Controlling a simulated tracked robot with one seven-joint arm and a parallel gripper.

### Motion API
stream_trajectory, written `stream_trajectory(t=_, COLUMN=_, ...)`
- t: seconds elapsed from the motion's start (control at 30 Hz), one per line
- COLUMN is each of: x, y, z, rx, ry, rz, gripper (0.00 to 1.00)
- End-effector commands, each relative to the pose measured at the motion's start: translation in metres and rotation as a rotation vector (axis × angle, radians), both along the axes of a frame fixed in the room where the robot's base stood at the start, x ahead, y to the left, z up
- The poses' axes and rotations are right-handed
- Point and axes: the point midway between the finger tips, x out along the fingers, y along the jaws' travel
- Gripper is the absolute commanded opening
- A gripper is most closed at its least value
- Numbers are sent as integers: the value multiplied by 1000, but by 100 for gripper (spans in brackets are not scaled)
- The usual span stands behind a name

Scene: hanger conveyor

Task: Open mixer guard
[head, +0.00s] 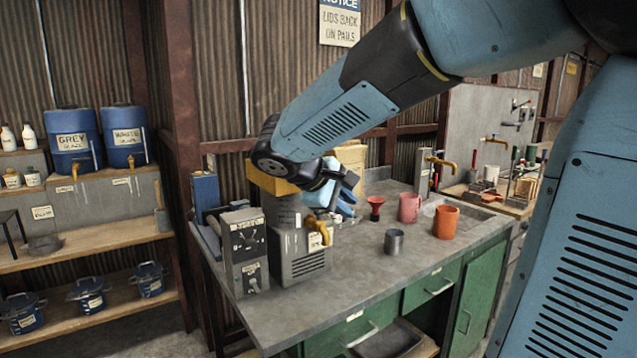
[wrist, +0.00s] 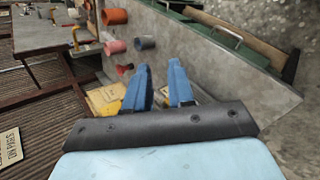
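The mixer (head: 302,250) is a grey, vented machine with a yellow tap at its front, standing at the left end of the grey workbench. A yellow part (head: 270,180) shows on top of it, partly behind my arm. I cannot make out the guard clearly; my arm and gripper cover that area. My gripper (head: 345,192) is above and just right of the mixer, with blue fingers apart. In the wrist view, the two fingers (wrist: 158,68) are open with a gap between them. Whether they touch anything is hidden.
A grey switch box (head: 245,250) stands left of the mixer. A red funnel (head: 375,208), a pink mug (head: 409,207), a grey cup (head: 394,241) and an orange pot (head: 446,221) stand to the right. The front of the workbench (head: 345,290) is clear.

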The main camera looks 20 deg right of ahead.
Motion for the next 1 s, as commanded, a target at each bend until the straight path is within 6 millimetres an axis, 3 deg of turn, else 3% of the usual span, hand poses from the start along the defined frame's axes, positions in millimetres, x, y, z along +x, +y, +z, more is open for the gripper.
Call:
stream_trajectory(t=0.03, x=18, y=11, z=1, rx=-69, ry=10, rz=42, gripper=23)
stream_trajectory(t=0.2, x=70, y=50, z=11, rx=-302, ry=5, rz=167, gripper=23)
stream_trajectory(t=0.33, x=99, y=81, z=16, rx=-436, ry=-18, rz=244, gripper=23)
stream_trajectory(t=0.5, x=119, y=107, z=20, rx=-535, ry=-42, rz=300, gripper=23)
stream_trajectory(t=0.67, x=126, y=109, z=20, rx=-560, ry=-50, rz=313, gripper=23)
stream_trajectory(t=1.0, x=155, y=69, z=9, rx=-559, ry=-47, rz=309, gripper=23)
